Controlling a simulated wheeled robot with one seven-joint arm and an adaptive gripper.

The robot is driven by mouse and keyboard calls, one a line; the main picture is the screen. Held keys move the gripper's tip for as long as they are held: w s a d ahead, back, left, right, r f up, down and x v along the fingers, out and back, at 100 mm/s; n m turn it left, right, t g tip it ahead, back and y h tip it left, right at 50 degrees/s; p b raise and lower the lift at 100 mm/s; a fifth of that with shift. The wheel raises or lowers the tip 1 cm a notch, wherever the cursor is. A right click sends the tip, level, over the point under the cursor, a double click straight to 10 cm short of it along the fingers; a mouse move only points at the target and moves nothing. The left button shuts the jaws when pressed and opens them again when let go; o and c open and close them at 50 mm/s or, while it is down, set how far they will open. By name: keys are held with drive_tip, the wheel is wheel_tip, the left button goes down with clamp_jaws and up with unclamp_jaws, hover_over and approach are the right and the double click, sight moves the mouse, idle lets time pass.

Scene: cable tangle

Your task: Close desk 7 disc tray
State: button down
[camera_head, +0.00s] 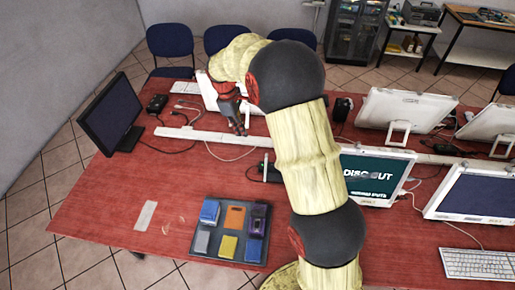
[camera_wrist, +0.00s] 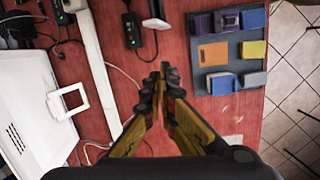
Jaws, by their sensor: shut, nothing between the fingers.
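My gripper (camera_head: 238,124) hangs over the back left of the red desk, near the white power strip. In the wrist view its fingers (camera_wrist: 163,72) meet at the tips, shut and empty. A white-framed monitor (camera_head: 378,172) right of my arm shows "DISC OUT" on a green screen. A black device with a green light (camera_wrist: 132,31) lies on the desk. Beside it is another dark device (camera_wrist: 155,8) with a pale part (camera_wrist: 155,23) at its end; I cannot tell whether this is a disc tray. My arm hides part of the desk in the head view.
A grey organiser (camera_head: 225,257) holds several coloured items at the front. A black monitor (camera_head: 109,115) stands at the left end. The white power strip (camera_head: 212,137) and loose cables cross the desk. White monitors (camera_head: 405,110) stand at the back right. The front left desk is mostly clear.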

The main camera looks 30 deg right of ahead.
drive_tip(key=d+f, duration=0.3)
drive_tip(key=f, duration=0.4)
drive_tip(key=d+f+n, duration=0.1)
drive_tip(key=d+f, duration=0.2)
drive_tip(key=f, duration=0.5)
drive_tip(key=shift+s+d+g+p, duration=0.2)
drive_tip(key=shift+s+g+p, duration=0.2)
drive_tip(key=shift+f, duration=0.1)
drive_tip(key=s+d+p, duration=0.1)
drive_tip(key=s+d, duration=0.6)
drive_tip(key=d, duration=0.4)
drive_tip(key=shift+s+d, duration=0.15)
drive_tip(key=shift+s, duration=0.25)
